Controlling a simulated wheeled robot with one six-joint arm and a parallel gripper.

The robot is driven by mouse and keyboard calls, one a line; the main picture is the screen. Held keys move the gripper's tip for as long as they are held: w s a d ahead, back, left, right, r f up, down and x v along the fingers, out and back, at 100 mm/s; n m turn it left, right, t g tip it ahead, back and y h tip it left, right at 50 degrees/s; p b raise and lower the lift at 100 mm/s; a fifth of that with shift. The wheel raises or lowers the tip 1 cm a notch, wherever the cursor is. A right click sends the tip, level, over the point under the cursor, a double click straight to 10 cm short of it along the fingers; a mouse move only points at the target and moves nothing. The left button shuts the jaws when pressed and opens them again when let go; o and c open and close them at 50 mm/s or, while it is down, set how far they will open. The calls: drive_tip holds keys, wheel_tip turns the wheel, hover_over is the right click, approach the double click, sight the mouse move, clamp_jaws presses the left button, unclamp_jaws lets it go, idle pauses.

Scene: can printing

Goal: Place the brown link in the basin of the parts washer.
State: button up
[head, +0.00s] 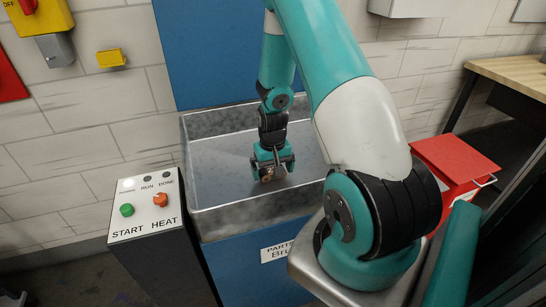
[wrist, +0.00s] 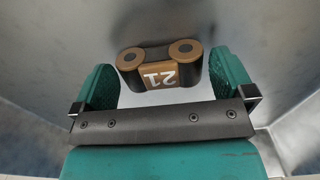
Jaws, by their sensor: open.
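The brown link (wrist: 160,66), marked 21, lies on the grey metal floor of the basin in the wrist view. It sits in front of and partly between the two teal fingers of my gripper (wrist: 162,84). The fingers are apart, with a gap on each side of the link. In the head view my gripper (head: 274,173) is down inside the parts washer's metal basin (head: 215,215), and a small brown part of the link (head: 267,178) shows at the fingertips. The washer body below the basin is blue.
A control box (head: 150,212) with START and HEAT buttons stands left of the basin. A red container (head: 455,165) is to the right, near a wooden-topped bench (head: 515,72). The basin walls surround my gripper, and the basin floor to its left is clear.

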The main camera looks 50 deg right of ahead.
wheel_tip(320, 180, up, 12)
drive_tip(key=w+a+r+n+t+y, duration=0.1)
drive_tip(key=a+r+n, duration=0.15)
drive_tip(key=a, duration=0.35)
drive_tip(key=a+r+n, duration=0.1)
drive_tip(key=a+r, duration=0.2)
drive_tip(key=a, duration=0.2)
drive_tip(key=s+a+r+n+y, duration=0.1)
drive_tip(key=s+a+r+n, duration=0.2)
drive_tip(key=s+a, duration=0.2)
drive_tip(key=s+a+r+n+y, duration=0.1)
drive_tip(key=s+a+r+n, duration=0.2)
drive_tip(key=a, duration=0.7)
drive_tip(key=s+a+r+n+g+y, duration=0.1)
drive_tip(key=s+a+r+n, duration=0.3)
drive_tip(key=s+a, duration=0.3)
drive_tip(key=shift+s+a+r, duration=0.15)
drive_tip(key=shift+s+r, duration=0.05)
drive_tip(key=shift+s, duration=0.4)
